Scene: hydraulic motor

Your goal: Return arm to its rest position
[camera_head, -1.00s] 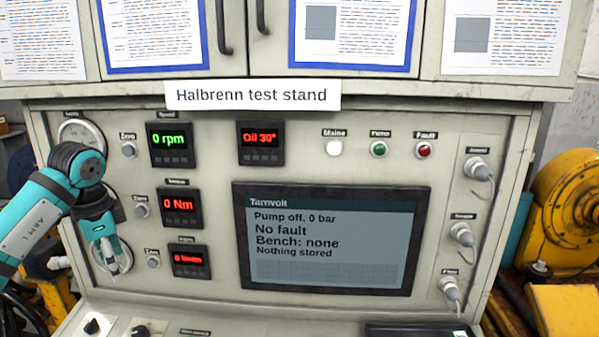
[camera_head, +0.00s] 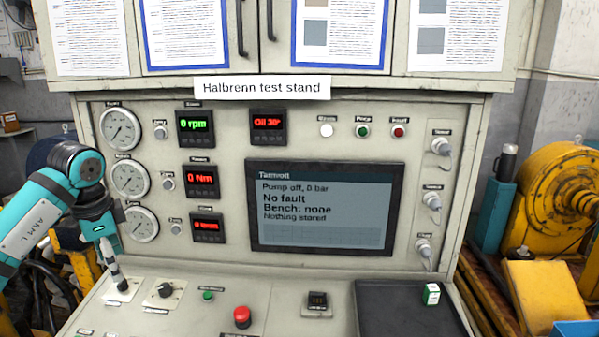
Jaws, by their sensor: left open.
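My left arm (camera_head: 45,225) comes in from the left, in teal and black. Its gripper (camera_head: 116,274) points down in front of the left end of the sloping control desk. The fingertips overlap the leftmost knob plate (camera_head: 125,295) in the picture; I cannot tell whether they touch the knob. The gripper is open, and I see nothing held in it. My right gripper is out of view.
The test stand panel carries three gauges (camera_head: 130,180), displays and a screen (camera_head: 325,205) reading pump off, no fault. The desk has a second knob (camera_head: 165,290), a red button (camera_head: 242,317) and a dark tray (camera_head: 385,295) with a green-white box (camera_head: 431,294). Yellow machinery (camera_head: 560,205) stands right.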

